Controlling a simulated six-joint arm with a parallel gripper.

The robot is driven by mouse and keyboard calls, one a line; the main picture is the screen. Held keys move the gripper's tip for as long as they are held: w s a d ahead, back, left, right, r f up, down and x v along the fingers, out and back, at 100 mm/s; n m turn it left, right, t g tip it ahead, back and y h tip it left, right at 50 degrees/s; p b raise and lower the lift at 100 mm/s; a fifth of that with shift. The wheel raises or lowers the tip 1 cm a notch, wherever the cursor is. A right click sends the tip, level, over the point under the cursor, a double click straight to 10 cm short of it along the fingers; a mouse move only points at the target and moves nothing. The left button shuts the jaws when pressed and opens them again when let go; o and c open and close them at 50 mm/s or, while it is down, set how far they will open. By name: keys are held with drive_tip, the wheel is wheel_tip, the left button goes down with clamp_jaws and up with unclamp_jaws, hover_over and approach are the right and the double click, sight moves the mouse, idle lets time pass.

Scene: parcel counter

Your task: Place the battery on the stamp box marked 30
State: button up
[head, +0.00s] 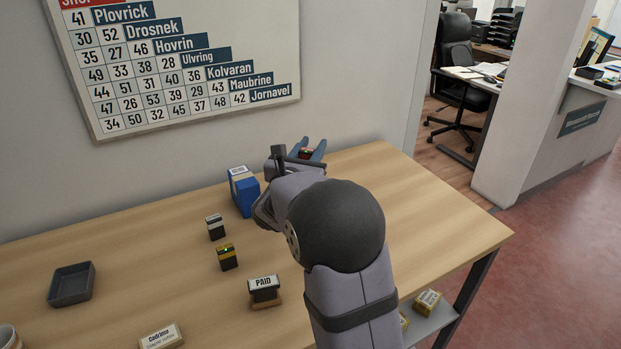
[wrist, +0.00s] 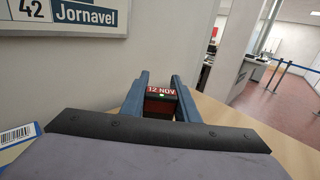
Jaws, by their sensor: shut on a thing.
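My gripper (head: 306,152) is over the far side of the counter, right of a blue box. In the wrist view, my gripper (wrist: 161,97) is shut on a dark block with a red "12 NOV" label (wrist: 161,90) and a small light. A small yellow-and-black block with a green light (head: 227,257) stands left of my arm. A black block with a white top (head: 215,227) stands behind it. The blue box (head: 243,193) has a white label on top, too small to read. I cannot tell which thing is the battery, and I see no box legibly marked 30.
A "PAID" stamp (head: 264,290) stands near my arm. A dark tray (head: 71,285), a "Cadrimo" box (head: 161,337) and a cup (head: 8,338) are at left. The counter (head: 440,215) is clear at right. A wall chart (head: 180,65) lists names and numbers.

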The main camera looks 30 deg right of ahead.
sight(305, 157)
drive_tip(key=shift+f, duration=3.55)
drive_tip(key=shift+f, duration=0.2)
drive_tip(key=o, duration=1.1)
drive_tip(key=shift+a+r, duration=0.1)
drive_tip(key=shift+r, duration=0.15)
drive_tip(key=v, duration=0.3)
drive_tip(key=shift+r, duration=0.3)
wheel_tip(305, 157, up, 5)
drive_tip(key=shift+r, duration=0.7)
